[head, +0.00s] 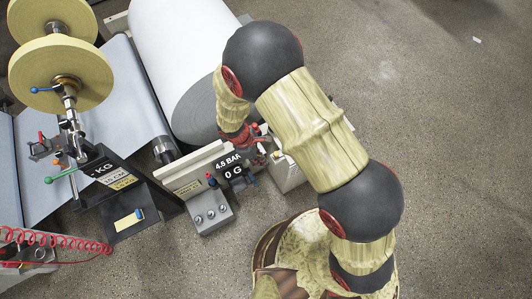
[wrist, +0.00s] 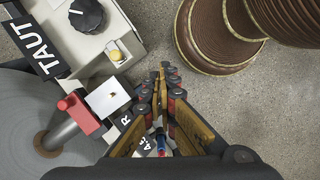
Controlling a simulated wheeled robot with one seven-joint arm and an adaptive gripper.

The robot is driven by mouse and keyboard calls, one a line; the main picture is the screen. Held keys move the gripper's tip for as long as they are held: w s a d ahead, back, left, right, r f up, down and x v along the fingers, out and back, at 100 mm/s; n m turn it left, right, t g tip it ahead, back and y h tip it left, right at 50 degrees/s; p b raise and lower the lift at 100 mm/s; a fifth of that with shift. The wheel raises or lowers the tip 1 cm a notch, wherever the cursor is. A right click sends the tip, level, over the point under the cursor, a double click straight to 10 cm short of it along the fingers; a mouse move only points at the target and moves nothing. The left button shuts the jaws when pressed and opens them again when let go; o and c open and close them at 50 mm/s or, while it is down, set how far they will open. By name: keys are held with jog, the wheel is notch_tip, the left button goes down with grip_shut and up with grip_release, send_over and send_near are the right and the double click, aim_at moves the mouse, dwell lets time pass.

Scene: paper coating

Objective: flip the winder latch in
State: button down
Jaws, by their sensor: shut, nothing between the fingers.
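The large white paper roll (head: 183,55) lies on the winder, with its grey end face (wrist: 30,120) at the left of the wrist view. A grey shaft (wrist: 60,130) comes out of the roll's core and meets a red block (wrist: 78,110), which looks like the winder latch. A white square plate (wrist: 108,97) sits beside the red block. My gripper (wrist: 167,78) is shut and empty, its fingertips together to the right of the red block and apart from it. In the head view my arm hides much of the latch area.
A light panel with a black knob (wrist: 87,15) and a yellow button (wrist: 116,55) stands at the upper left of the wrist view. A display reading 4.8 BAR (head: 228,160) is near my gripper. A yellow roll (head: 62,70) is at left. Bare floor (head: 450,110) lies right.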

jog(key=w+a+f+n+t+y, duration=0.1)
jog(key=w+a+f+n, duration=0.1)
jog(key=w+a+n, duration=0.2)
jog(key=shift+w+a+f+n+t, duration=0.15)
jog(key=shift+w+a+n+t, duration=0.2)
jog(key=shift+w, duration=0.45)
jog(key=w+d+f+b, duration=0.2)
jog(key=d+f+b, duration=0.2)
jog(key=f, duration=0.6)
jog(key=shift+w+d, duration=0.15)
jog(key=shift+d, duration=0.9)
